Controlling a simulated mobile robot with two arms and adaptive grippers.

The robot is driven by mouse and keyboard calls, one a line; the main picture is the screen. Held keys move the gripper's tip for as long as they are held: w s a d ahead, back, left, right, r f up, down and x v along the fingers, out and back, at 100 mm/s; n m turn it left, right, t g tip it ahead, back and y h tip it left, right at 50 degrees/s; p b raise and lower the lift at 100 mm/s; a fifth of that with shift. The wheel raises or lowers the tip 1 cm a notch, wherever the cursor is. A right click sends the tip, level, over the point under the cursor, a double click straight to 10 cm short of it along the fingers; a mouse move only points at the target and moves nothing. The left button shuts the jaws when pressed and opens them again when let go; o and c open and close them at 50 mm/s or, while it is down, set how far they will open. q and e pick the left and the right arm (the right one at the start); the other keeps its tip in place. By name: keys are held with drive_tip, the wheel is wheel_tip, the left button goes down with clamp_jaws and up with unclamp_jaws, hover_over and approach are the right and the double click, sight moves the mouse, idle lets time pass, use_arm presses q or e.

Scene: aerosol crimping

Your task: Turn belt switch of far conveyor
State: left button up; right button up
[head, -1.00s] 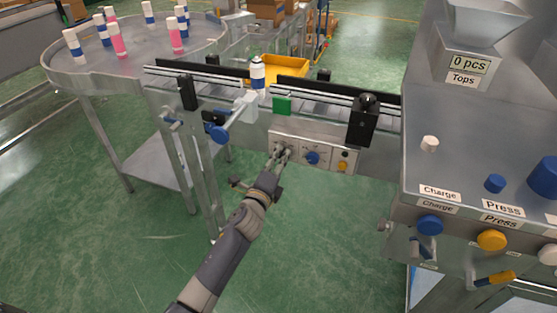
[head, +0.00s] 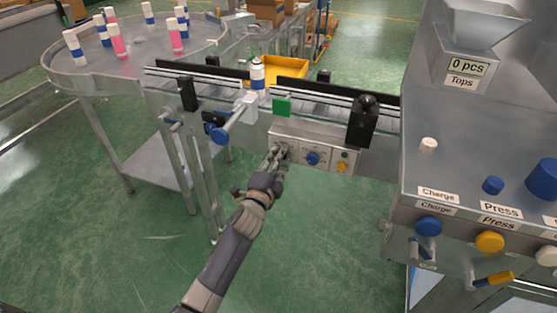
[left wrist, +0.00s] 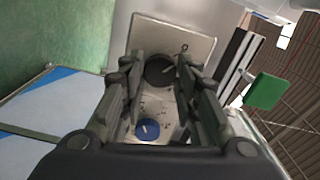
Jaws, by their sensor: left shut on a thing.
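The conveyor's control panel (head: 328,156) is a light metal box on the front of the belt frame. It has a blue knob (head: 312,158) in the middle and a yellow button (head: 342,167) at the right. My left gripper (head: 277,153) is at the panel's left end, shut on a dark round switch knob (left wrist: 160,70). In the left wrist view the knob shows between the fingers, with a light line on its face, and the blue knob (left wrist: 148,130) lies nearer the camera. The fingers hide the knob in the head view. My right gripper is not in view.
The conveyor belt (head: 305,100) carries a white and blue can (head: 257,76). A round table (head: 125,62) with several bottles stands at the left. The crimping machine (head: 470,130) with knobs fills the right. Green floor in front is clear.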

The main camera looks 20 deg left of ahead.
use_arm(q)
drive_tip(key=shift+f, duration=0.1)
drive_tip(key=o, duration=1.1)
drive_tip(key=shift+c, duration=0.2)
drive_tip(key=s, duration=1.2)
drive_tip(key=shift+a, duration=0.2)
